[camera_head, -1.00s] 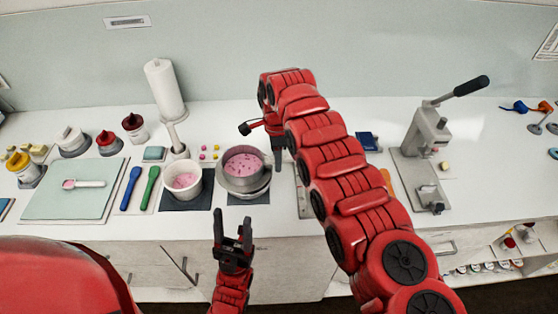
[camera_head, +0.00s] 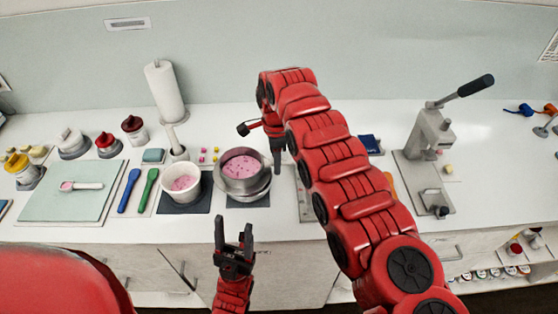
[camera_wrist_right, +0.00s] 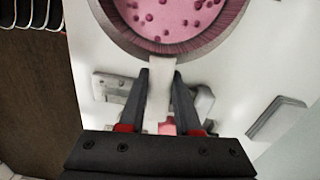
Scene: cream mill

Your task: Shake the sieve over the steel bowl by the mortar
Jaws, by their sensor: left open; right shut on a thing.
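The sieve (camera_head: 219,178) is a round grey-rimmed pan holding pink powder with darker red lumps. It is over the steel bowl (camera_head: 259,195), whose rim shows below it; the bowl's inside is hidden. My right gripper (camera_head: 277,150) is shut on the sieve's pale handle, which shows between the fingers in the right wrist view (camera_wrist_right: 161,85); there the sieve (camera_wrist_right: 215,45) fills the top. The white mortar (camera_head: 180,203) with pink powder stands left of the bowl, its pestle (camera_head: 175,143) upright behind it. My left gripper (camera_head: 234,228) is open and empty, in front of the counter.
A green mat (camera_head: 60,205) with a white scoop, a blue spatula (camera_head: 129,190) and a green spatula (camera_head: 149,190) lie left of the mortar. A paper roll (camera_head: 163,92) stands behind. A lever press (camera_head: 428,150) stands at right, beyond my right arm.

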